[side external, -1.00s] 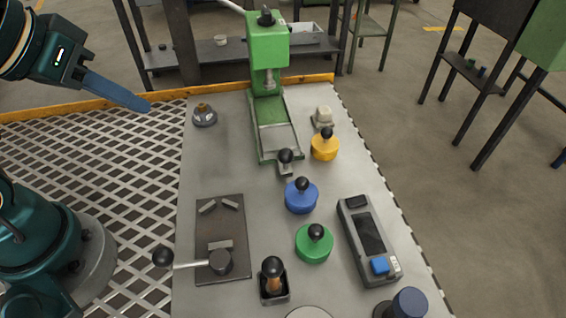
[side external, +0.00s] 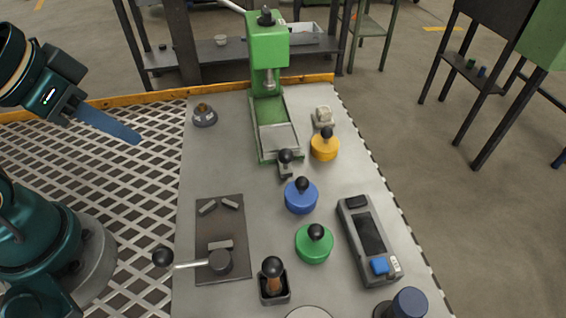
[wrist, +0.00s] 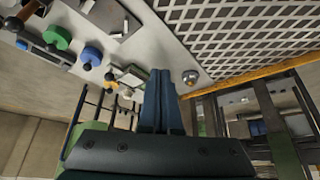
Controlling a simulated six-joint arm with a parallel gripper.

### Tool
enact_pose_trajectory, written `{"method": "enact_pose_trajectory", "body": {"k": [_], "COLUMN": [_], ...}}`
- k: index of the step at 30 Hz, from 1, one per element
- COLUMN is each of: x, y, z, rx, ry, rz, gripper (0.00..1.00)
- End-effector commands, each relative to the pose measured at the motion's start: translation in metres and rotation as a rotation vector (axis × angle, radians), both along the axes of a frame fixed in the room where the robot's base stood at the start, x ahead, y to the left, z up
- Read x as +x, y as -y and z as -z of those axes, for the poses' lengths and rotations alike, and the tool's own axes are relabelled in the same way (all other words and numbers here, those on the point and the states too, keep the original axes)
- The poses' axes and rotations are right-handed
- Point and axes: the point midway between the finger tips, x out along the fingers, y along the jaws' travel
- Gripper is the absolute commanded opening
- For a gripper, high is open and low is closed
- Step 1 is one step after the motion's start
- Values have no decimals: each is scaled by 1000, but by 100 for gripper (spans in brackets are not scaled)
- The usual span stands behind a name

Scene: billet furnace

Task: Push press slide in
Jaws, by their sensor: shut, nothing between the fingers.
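The green press (side external: 268,60) stands at the far end of the grey table. Its slide (side external: 279,141) is a light metal plate at the near end of the green base, with a black knob (side external: 285,156) on its near side. The slide sits out in front of the press head, apart from it. My gripper (side external: 138,139) is at the upper left, above the metal grating and left of the table, well away from the press. Its blue fingers are together and empty. In the wrist view the shut fingers (wrist: 161,100) point up the picture.
Yellow (side external: 325,148), blue (side external: 301,197) and green (side external: 314,245) knobbed discs stand in a row near the slide. A small grey knobbed piece (side external: 205,116) is left of the press. A dark plate with a lever (side external: 221,215) lies nearer. The table between them is clear.

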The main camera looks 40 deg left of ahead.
Motion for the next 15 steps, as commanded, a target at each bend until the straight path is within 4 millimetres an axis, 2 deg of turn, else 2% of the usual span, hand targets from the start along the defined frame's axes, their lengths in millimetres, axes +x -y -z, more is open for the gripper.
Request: {"method": "enact_pose_trajectory", "body": {"k": [5,6,8,9,11,15], "x": [0,0,0,-1,1,18], "y": [0,0,0,0,1,7], "z": [0,0,0,0,-6,-30], "rx": [0,0,-2,-8,-27,-79], "ry": [0,0,0,-5,5,21], "rz": [0,0,-4,-16,-39,-84], "gripper": [0,4,27,42,64,64]}}
